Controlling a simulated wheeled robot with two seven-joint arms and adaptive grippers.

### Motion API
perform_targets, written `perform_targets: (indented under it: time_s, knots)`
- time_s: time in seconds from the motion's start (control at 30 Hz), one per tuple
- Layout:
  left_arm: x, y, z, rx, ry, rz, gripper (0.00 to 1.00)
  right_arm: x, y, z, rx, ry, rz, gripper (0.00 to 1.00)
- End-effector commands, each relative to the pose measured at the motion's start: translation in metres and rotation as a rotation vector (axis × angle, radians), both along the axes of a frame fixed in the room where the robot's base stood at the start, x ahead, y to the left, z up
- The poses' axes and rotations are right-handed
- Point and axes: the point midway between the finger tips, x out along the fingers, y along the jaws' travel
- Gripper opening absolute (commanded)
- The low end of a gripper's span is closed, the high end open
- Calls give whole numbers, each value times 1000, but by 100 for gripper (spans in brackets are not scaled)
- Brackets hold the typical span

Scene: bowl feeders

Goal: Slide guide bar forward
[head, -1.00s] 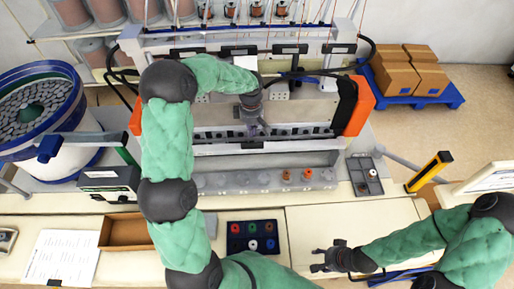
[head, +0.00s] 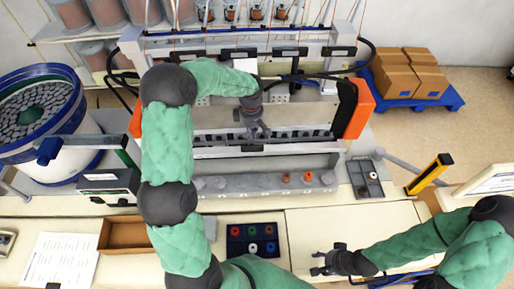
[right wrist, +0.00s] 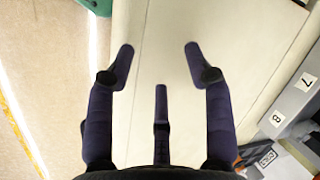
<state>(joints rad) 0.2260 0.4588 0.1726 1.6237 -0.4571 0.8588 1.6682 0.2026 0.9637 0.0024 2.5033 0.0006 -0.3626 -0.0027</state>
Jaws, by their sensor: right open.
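The guide bar (head: 215,118) is a long pale grey bar across the middle of the machine, between the orange end covers. A dark slotted strip (head: 300,134) runs along its front side. My left gripper (head: 257,132) points down at the middle of the bar, at its front edge by the slotted strip. Its fingers look close to the bar, but contact and their opening are too small to make out. My right gripper (head: 318,262) is open and empty over the pale front table; its spread fingers also show in the right wrist view (right wrist: 160,62).
A grey rail with several round pegs (head: 262,182) lies in front of the bar. A dark tray of coloured rings (head: 252,240) sits on the table, with a wooden tray (head: 122,236) to the left. A bowl feeder (head: 75,155) stands at left; a yellow post (head: 428,175) at right.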

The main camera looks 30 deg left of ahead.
Motion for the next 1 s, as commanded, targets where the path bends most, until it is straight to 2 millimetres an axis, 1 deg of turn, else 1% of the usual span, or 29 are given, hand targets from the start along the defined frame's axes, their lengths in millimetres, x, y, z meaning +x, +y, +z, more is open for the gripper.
perform_targets:
  time_s: [0.47,1.0]
  knots:
    - [0,0,-2,0,0,0,0,0,0,-1,0,0,0,53]
    - [0,0,-25,0,0,0,0,0,0,-21,0,0,1,53]
